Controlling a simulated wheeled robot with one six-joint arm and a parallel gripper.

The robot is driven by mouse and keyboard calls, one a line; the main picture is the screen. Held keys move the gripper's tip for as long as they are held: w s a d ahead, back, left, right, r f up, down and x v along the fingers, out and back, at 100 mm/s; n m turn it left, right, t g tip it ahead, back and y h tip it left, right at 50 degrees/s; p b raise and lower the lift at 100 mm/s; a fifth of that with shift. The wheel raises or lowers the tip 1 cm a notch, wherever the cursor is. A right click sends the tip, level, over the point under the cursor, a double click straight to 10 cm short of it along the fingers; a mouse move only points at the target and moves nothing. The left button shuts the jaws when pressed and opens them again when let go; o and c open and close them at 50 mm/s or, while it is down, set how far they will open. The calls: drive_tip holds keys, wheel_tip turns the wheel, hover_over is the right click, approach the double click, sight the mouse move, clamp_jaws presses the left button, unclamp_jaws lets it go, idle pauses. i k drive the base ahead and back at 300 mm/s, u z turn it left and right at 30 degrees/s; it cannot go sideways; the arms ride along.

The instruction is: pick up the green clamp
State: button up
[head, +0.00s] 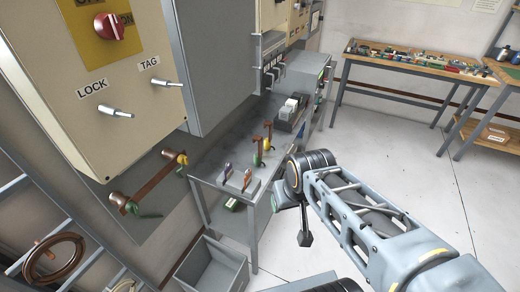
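A green clamp-like piece (257,158) with a copper-coloured upright stands on the grey bench, next to a similar yellow one (267,143). Another green piece (150,213) hangs at the lower end of a copper bar on the left wall, below a yellow piece (182,160) at its upper end. Each is small, so I cannot tell the exact shape. My gripper (305,239) points down at the end of my arm, right of the bench and apart from all of these. Its fingers are too small and dark to read, and I see nothing clearly held.
The grey bench (207,168) also carries two small upright handles (238,177) and a dark holder (290,116). A grey open bin (212,268) stands on the floor in front. A wooden workbench (430,68) is at the back. Floor between is clear.

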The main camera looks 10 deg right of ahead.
sight(258, 161)
drive_tip(key=z, duration=1.5)
drive_tip(key=i, duration=0.65)
drive_tip(key=u, duration=2.35)
